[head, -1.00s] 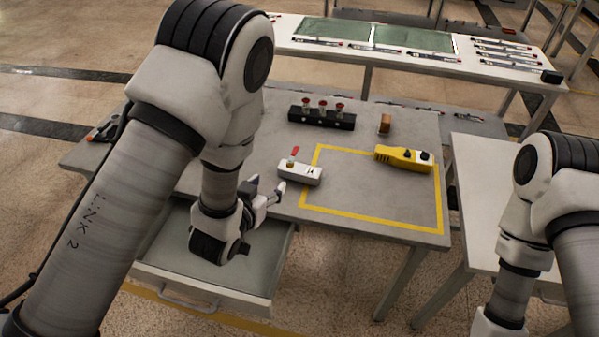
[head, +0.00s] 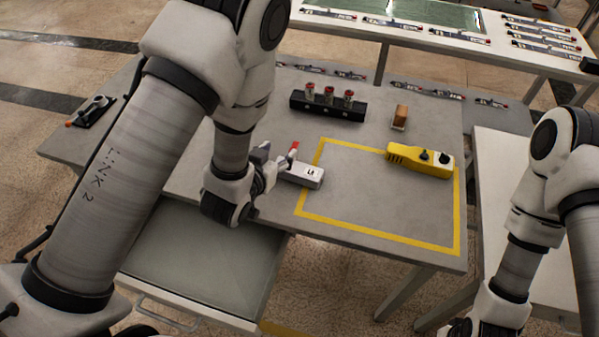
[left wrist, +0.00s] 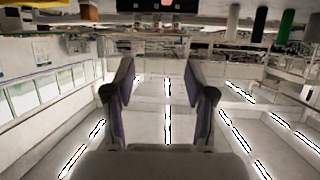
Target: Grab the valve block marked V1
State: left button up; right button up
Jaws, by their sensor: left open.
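A pale grey block with a red lever (head: 305,174) lies on the grey table at the left edge of the yellow outline. Its small dark label is too small to read surely. I cannot make out a V1 mark anywhere. My left gripper (head: 274,160) is at the left end of this block, low over the table, and partly hides it. I cannot tell whether it touches. In the left wrist view my left gripper (left wrist: 159,80) is open, with nothing between its fingers. My right arm shows at the right, but its gripper is out of frame.
A black block with three red-topped fittings (head: 328,106) stands behind. An open drawer (head: 205,255) juts out below the table's front left. The middle of the yellow outline is clear.

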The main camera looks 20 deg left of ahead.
aim_at(298, 171)
pick_arm(q)
notch_tip(298, 171, down, 7)
jog(key=b, duration=0.6)
jog(key=shift+w+f, duration=0.1)
jog(key=shift+f, duration=0.1)
jog(key=shift+w+d+p, duration=0.15)
jog(key=shift+w+p, duration=0.2)
jog(key=shift+w, duration=0.45)
jog(key=x, duration=0.4)
jog(key=p+x, duration=0.1)
jog(key=shift+w+a+f, duration=0.25)
jog(key=shift+w+a, duration=0.1)
jog(key=shift+s+r, duration=0.1)
jog(key=shift+c, duration=0.3)
grip_shut()
